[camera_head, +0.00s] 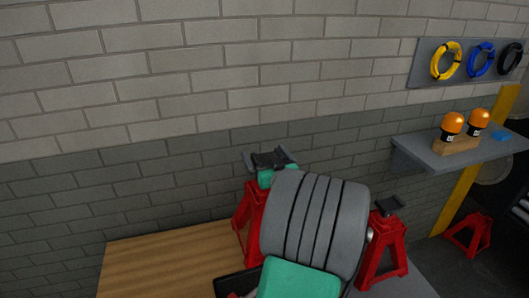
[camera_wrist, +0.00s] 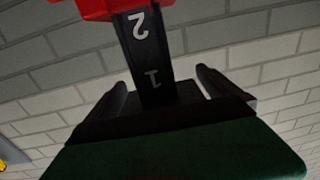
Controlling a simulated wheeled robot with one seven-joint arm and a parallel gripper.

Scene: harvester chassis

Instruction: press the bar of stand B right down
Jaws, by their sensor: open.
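In the wrist view, a black bar (camera_wrist: 152,55) marked with an upside-down 2 and 1 runs out of the red stand body (camera_wrist: 90,8). The bar appears between my two open fingers (camera_wrist: 160,82). The bar's end and any contact with it are hidden. A second red stand (camera_head: 384,255) with a black top is on the right. No letters are readable.
The wooden top (camera_head: 165,262) is clear at the left. A grey shelf (camera_head: 425,153) at the right carries two orange-capped items (camera_head: 453,124) on a wood block. Another red stand (camera_head: 468,236) is farther right. The brick wall is close behind.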

